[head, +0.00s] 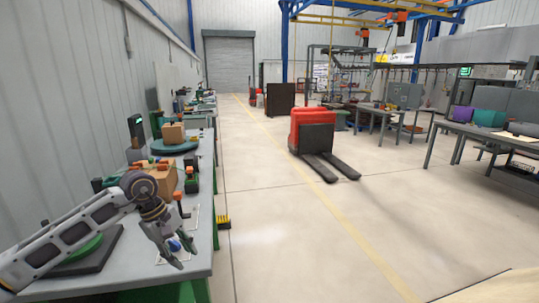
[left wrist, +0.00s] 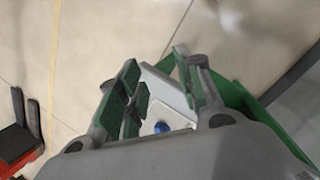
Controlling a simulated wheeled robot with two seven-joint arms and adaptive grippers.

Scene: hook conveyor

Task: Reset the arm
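My left arm (head: 75,232) comes in from the left over the grey workbench and is bent at the wrist. My left gripper (head: 184,257) hangs over the bench's front right part with its fingers pointing down. Its fingers are apart and I see nothing held between them. In the left wrist view the two green-padded fingers (left wrist: 160,85) stand open. A small blue round thing (left wrist: 162,127) shows between and beyond them, over a pale surface; it also shows in the head view (head: 174,245). My right arm and gripper are not in view.
The workbench (head: 205,180) along the left wall holds cardboard boxes (head: 173,133), a teal round stand (head: 174,148) and small orange-and-black items. A red pallet truck (head: 312,132) stands mid-floor. Tables (head: 495,133) stand at the right.

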